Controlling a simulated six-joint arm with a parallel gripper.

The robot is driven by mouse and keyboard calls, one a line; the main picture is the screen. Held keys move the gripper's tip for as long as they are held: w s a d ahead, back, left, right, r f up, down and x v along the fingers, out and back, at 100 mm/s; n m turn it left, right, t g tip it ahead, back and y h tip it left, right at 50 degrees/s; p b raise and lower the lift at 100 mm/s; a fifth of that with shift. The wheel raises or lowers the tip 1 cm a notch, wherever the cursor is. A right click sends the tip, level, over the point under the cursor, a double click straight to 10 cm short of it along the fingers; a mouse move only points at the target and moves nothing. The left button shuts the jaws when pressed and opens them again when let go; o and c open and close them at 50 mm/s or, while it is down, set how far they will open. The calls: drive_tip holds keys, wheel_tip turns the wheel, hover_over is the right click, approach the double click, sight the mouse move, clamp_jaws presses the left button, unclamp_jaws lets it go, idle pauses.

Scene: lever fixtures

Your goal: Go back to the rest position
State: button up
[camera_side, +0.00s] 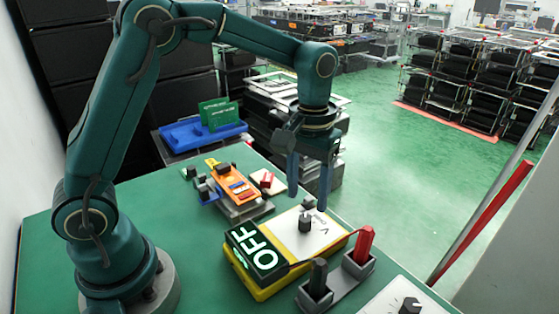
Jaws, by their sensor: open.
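My gripper (309,190) hangs from my green arm with its two blue fingers pointing down and apart. It is open, with nothing between the fingers. It is above the back edge of a yellow and white panel (321,226) with a dark knob, and does not appear to touch it. A black display reading "OFF" (255,250) sits at the left end of this panel.
A grey fixture with a black lever (318,279) and a red lever (364,245) stands front right. A white panel with a knob (410,305) is at the lower right. An orange board (233,186) and a blue tray (190,135) lie further back. The green table's (190,235) left middle is clear.

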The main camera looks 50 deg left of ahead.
drive_tip(key=shift+r, duration=0.1)
drive_tip(key=s+a+r+t, duration=0.25)
drive_tip(key=s+r, duration=0.25)
drive_tip(key=r, duration=0.4)
drive_tip(key=s+f+m+t, duration=0.3)
drive_tip(key=s, duration=0.6)
drive_tip(key=shift+s+f, duration=0.15)
drive_tip(key=shift+s, duration=0.25)
